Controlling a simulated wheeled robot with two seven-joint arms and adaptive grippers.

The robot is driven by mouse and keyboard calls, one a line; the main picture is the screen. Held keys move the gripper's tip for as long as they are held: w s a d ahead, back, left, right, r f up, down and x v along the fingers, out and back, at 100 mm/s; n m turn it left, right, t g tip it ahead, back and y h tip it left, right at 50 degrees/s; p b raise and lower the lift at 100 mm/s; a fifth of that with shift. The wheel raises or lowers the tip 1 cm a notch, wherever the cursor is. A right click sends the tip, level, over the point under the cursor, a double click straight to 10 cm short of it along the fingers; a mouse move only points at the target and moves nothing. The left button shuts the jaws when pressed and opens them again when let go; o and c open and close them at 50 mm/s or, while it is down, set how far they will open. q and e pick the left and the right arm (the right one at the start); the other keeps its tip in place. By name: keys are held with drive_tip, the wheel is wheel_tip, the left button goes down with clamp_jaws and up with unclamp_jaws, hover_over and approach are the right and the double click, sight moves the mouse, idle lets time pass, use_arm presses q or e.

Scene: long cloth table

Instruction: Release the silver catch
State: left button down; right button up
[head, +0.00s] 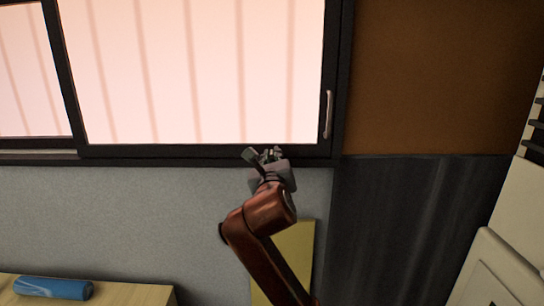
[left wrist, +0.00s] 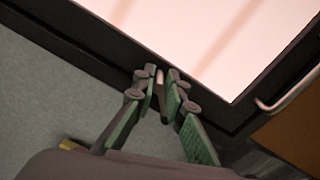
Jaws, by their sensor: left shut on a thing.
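My left gripper (head: 263,155) is at the dark bottom rail of the window, left of its lower right corner. In the left wrist view its two fingers (left wrist: 164,80) are closed around a small pale piece (left wrist: 160,77) at the frame, which looks like the silver catch. Most of that piece is hidden by the fingers, and how it is turned cannot be told. My right gripper is not in view.
The window (head: 200,70) has a dark frame and a bright pane. An upright silver handle (head: 328,115) is on its right stile, apart from my gripper. Below are a grey wall, a yellow panel (head: 296,250) and a wooden top (head: 130,293) with a blue roll (head: 53,288).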

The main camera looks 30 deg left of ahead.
use_arm(q)
drive_tip(key=shift+f, duration=0.1)
drive_tip(key=n+b, duration=0.1)
drive_tip(key=f+n+b, duration=0.1)
drive_tip(key=b, duration=0.1)
drive_tip(key=a+n+b, duration=0.1)
drive_tip(key=b, duration=0.1)
drive_tip(key=shift+s+f+n, duration=0.2)
drive_tip(key=shift+f+n, duration=0.1)
drive_tip(key=shift+n, duration=0.1)
drive_tip(key=c, duration=2.1)
unclamp_jaws()
drive_tip(key=shift+s, duration=0.1)
drive_tip(key=shift+o, duration=0.4)
drive_tip(key=shift+r, duration=0.1)
